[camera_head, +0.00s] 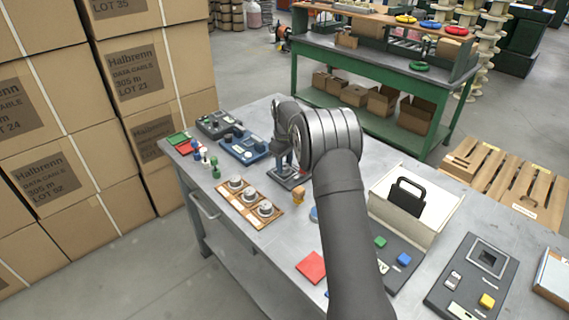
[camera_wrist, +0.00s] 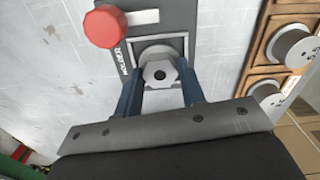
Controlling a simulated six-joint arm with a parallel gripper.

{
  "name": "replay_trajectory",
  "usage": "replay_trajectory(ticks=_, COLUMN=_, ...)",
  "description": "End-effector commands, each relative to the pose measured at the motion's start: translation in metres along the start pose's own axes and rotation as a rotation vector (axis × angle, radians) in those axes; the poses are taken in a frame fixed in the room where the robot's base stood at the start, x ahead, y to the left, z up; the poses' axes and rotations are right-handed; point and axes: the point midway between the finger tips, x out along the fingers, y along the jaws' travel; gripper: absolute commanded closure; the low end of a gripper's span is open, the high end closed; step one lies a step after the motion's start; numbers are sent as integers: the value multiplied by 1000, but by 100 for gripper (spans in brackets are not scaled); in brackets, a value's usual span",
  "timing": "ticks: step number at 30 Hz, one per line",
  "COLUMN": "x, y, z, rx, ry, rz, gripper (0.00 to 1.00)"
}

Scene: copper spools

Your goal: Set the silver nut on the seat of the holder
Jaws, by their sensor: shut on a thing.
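The silver nut (camera_wrist: 160,74) is a grey hexagonal piece between the blue fingers of my gripper (camera_wrist: 159,84) in the wrist view. My gripper is shut on it. The holder (camera_wrist: 176,20) is a dark grey plate marked HOLDER, with a red knob (camera_wrist: 105,26) at its upper left. A round grey part (camera_wrist: 154,51), apparently the seat, shows partly behind the nut. I cannot tell whether the nut touches it. In the head view the holder's dark base (camera_head: 286,181) shows under my gripper (camera_head: 285,163); the nut is not discernible there.

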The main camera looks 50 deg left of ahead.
Motion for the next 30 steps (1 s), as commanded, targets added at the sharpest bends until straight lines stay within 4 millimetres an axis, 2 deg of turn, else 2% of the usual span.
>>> replay_trajectory(ticks=13, x=6, y=0, z=0, rx=0, ry=1, rz=1, gripper=93)
replay_trajectory(ticks=14, x=6, y=0, z=0, rx=0, ry=1, rz=1, gripper=58)
replay_trajectory(ticks=16, x=6, y=0, z=0, rx=0, ry=1, rz=1, gripper=44)
replay_trajectory(ticks=26, x=4, y=0, z=0, rx=0, ry=1, rz=1, gripper=42)
replay_trajectory(ticks=30, x=-11, y=1, z=0, rx=0, ry=3, rz=2, gripper=42)
